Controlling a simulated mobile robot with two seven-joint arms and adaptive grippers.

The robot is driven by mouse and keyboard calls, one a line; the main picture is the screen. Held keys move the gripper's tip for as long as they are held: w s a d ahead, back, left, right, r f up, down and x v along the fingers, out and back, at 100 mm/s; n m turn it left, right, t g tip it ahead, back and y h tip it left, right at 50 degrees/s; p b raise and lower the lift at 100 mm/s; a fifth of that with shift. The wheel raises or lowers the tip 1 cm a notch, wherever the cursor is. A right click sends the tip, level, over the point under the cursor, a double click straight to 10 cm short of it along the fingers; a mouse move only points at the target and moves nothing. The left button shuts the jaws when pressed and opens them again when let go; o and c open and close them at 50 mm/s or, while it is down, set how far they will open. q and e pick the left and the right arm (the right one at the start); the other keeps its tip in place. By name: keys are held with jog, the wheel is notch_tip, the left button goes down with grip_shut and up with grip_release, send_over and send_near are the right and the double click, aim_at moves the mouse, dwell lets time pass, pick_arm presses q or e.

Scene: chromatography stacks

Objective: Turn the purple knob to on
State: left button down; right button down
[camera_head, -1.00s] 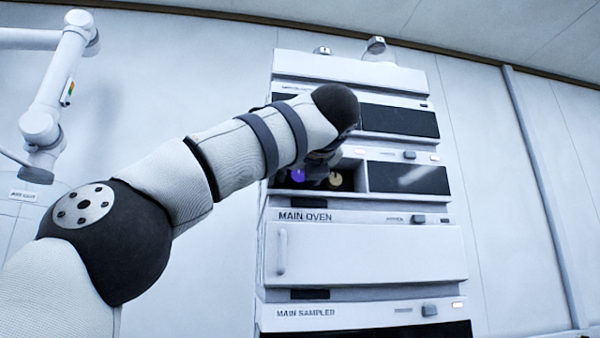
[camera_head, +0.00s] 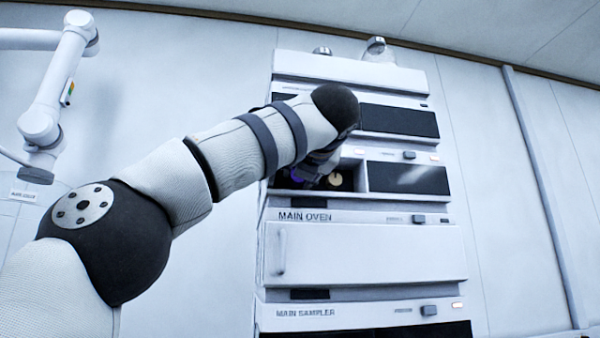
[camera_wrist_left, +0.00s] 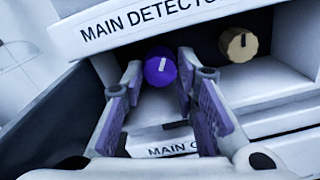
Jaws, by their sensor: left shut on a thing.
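The purple knob (camera_wrist_left: 160,68) sits in the open bay under the MAIN DETECTOR label in the left wrist view. Its short pale mark stands about upright in that picture. My left gripper (camera_wrist_left: 162,72) has one finger on each side of the knob and is shut on it. In the head view the purple knob (camera_head: 296,176) is mostly hidden by my left gripper (camera_head: 313,172), which reaches into the bay. My right gripper is not in view.
A yellow knob (camera_wrist_left: 238,44) sits right of the purple one in the same bay. A dark panel (camera_head: 408,178) closes the bay's right side. The MAIN OVEN unit (camera_head: 365,253) is below. Another white robot arm (camera_head: 55,90) stands at the left.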

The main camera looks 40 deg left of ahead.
pick_arm(q)
jog(key=c, duration=1.3)
grip_release()
jog(key=v, duration=1.2)
